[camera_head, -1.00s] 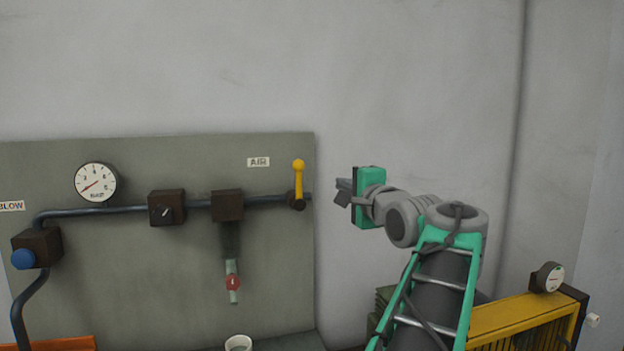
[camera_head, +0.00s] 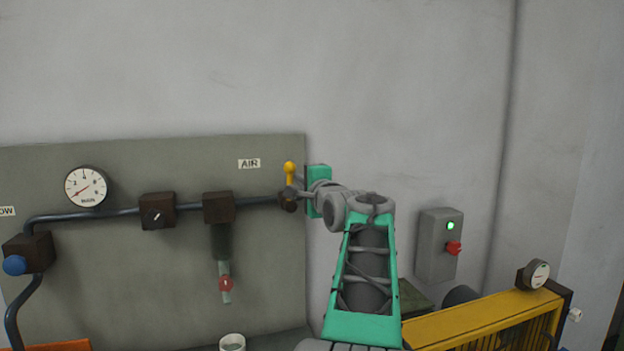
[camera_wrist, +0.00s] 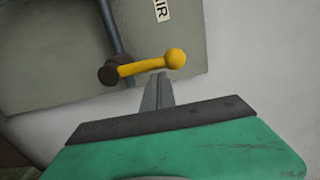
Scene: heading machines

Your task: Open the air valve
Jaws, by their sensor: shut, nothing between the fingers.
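The air valve has a yellow lever with a ball end (camera_head: 290,169) on a dark hub (camera_head: 288,203), at the right end of a pipe below the AIR label (camera_head: 249,163). The lever stands upright, across the pipe. In the wrist view the yellow lever (camera_wrist: 148,66) and hub (camera_wrist: 112,71) lie just beyond my fingertips. My gripper (camera_head: 299,187) is shut and empty, close at the right side of the lever. In the wrist view my gripper's fingers (camera_wrist: 159,78) reach the lever's edge; I cannot tell whether they touch it.
The grey panel (camera_head: 120,260) also carries a gauge (camera_head: 87,187), dark pipe blocks and a blue knob (camera_head: 15,265). A hanging tube with a red part (camera_head: 226,284) is below. A grey switch box (camera_head: 436,250) and yellow machine guard (camera_head: 480,318) stand right of my arm.

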